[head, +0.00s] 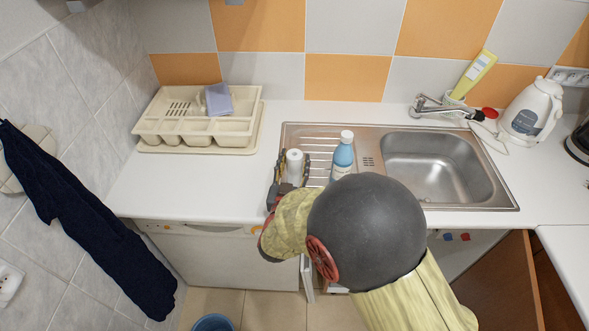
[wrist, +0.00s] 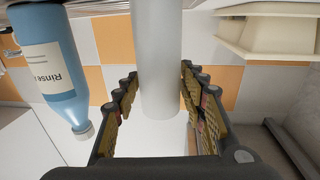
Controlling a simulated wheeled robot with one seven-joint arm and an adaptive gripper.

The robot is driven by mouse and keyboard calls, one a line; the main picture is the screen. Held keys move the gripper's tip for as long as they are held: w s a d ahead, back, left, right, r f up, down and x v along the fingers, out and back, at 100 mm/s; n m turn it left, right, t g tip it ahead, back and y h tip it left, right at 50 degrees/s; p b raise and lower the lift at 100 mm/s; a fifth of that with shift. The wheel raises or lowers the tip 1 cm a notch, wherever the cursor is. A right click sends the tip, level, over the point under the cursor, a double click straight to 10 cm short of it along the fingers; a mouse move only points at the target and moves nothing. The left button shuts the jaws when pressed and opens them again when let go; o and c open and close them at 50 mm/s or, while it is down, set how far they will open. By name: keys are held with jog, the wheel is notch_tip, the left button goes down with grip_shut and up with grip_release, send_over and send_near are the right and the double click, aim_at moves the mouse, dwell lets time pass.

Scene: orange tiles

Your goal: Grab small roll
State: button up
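The small roll (head: 294,158) is white and stands upright on the left part of the sink's ribbed drainboard. In the wrist view the roll (wrist: 158,60) is a pale upright cylinder in the middle of the picture. My gripper (head: 292,160) is open, with one finger on each side of the roll. In the wrist view my gripper (wrist: 160,78) has its fingertips close to the roll's sides; I cannot tell whether they touch it. My arm hides part of the drainboard's front.
A blue bottle (head: 342,155) with a white cap stands just right of the roll. The sink basin (head: 440,165) is further right, with a white kettle (head: 532,110) beyond. A beige dish rack (head: 190,127) is at the back left. The counter (head: 215,175) between is clear.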

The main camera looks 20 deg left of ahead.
jog(key=c, duration=0.9)
jog(key=shift+o, duration=0.2)
